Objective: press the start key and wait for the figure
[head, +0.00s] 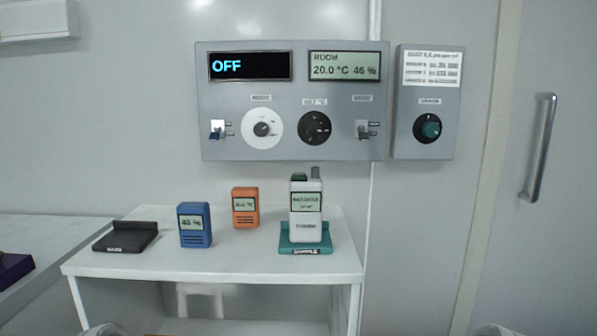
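A white handheld instrument (306,213) stands upright in a teal cradle (305,246) at the right of the white shelf table. It has a small pale green screen (306,201) on its front, with dark text too small to read surely. A dark green piece (299,177) and a short grey stub (315,172) stick up from its top. I cannot tell which part is the start key. Only pale rounded parts, which look like my arms, show at the bottom edge. No gripper fingers are in view, and nothing touches the instrument.
A blue meter (194,225), an orange meter (245,207) and a black cradle (126,237) stand on the white table (210,262). A grey wall panel (218,90) above reads OFF and ROOM 20.0 °C 46 %. A dial box (404,125) and a door handle (538,148) are right.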

